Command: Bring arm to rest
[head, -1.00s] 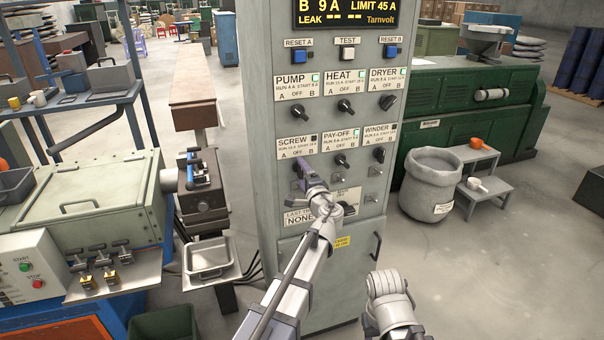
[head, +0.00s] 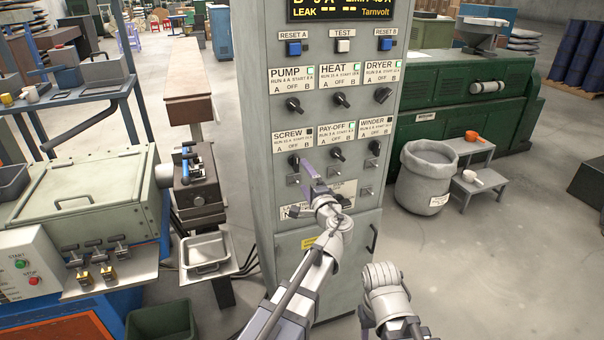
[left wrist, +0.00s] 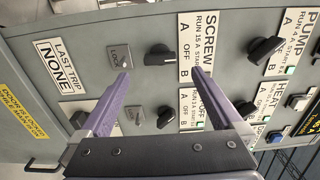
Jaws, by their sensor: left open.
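My left gripper (head: 307,167) is in front of the grey control cabinet (head: 262,215), at the lower knob row. In the left wrist view its two purple fingers (left wrist: 163,80) are apart, with nothing held between them. The black SCREW knob (left wrist: 158,55) shows between and beyond the fingertips; I cannot tell whether they touch it. In the head view that knob (head: 294,160) is just left of the fingertips. The PAY-OFF knob (head: 338,154) is to the right. One of my right arm's links shows at the lower right; its gripper does not.
The cabinet carries several other knobs, such as PUMP (head: 293,105) and WINDER (head: 375,147). A steel tray (head: 206,262) stands left of the cabinet. A grey bin (head: 425,178) and a small step stand (head: 478,185) are to its right. The floor at right front is clear.

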